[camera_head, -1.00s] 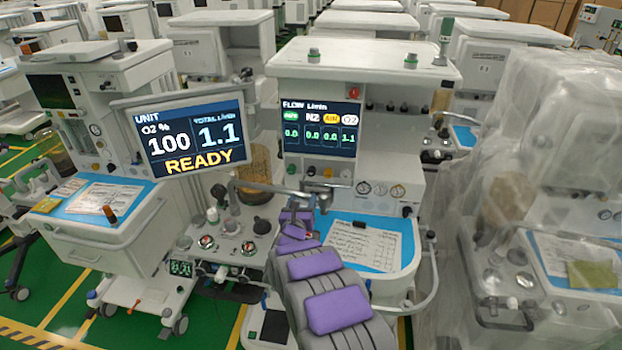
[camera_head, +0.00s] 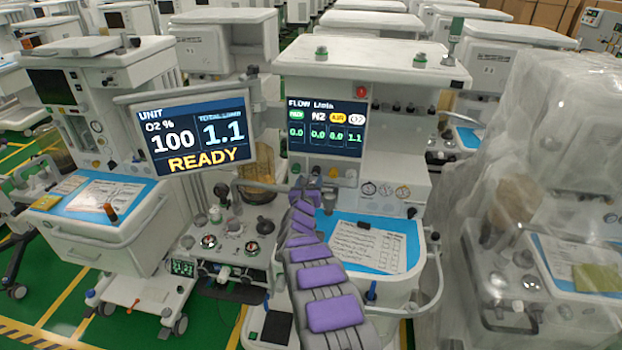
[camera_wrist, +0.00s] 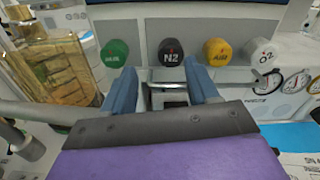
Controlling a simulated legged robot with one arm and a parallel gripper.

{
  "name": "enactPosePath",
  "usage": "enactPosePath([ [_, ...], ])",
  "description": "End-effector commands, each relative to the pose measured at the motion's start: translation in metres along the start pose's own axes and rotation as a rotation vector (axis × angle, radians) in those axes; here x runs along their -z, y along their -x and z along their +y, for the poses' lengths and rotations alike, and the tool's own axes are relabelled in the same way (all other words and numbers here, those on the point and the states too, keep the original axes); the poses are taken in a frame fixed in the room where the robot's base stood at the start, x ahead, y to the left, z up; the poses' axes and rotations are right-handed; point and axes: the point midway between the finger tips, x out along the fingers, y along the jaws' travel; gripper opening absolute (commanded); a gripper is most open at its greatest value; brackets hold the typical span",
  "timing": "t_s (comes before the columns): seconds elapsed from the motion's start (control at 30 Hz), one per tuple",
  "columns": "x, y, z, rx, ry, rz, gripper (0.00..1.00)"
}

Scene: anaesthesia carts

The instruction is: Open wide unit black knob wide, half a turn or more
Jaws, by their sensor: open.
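The black knob labelled N2 (camera_wrist: 171,52) is on the front panel of the wide unit (camera_head: 375,62), below its flow screen (camera_head: 326,128). My gripper (camera_wrist: 160,66) is open, with one blue finger to the left of the black knob and one to its lower right. The fingers point at the panel, and the knob's face shows between their tips. I cannot tell whether either finger touches it. In the head view my gripper (camera_head: 304,182) is small, in front of the knob row. The flow screen reads 0.0 under N2.
A green knob (camera_wrist: 114,53) sits left of the black one; a yellow knob (camera_wrist: 216,52) and a white O2 knob (camera_wrist: 262,54) sit right. An amber canister (camera_wrist: 48,65) stands at left. The READY screen (camera_head: 191,133) is left of my arm. A paper (camera_head: 367,246) lies on the blue worktop.

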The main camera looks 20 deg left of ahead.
Motion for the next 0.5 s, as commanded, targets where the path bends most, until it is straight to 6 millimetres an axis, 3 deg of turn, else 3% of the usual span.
enactPosePath([
  [0.17,-0.001,-0.013,-0.009,0.011,-0.003,0.000,0.59],
  [0.5,0.001,-0.028,0.000,0.007,0.002,0.001,0.59],
])
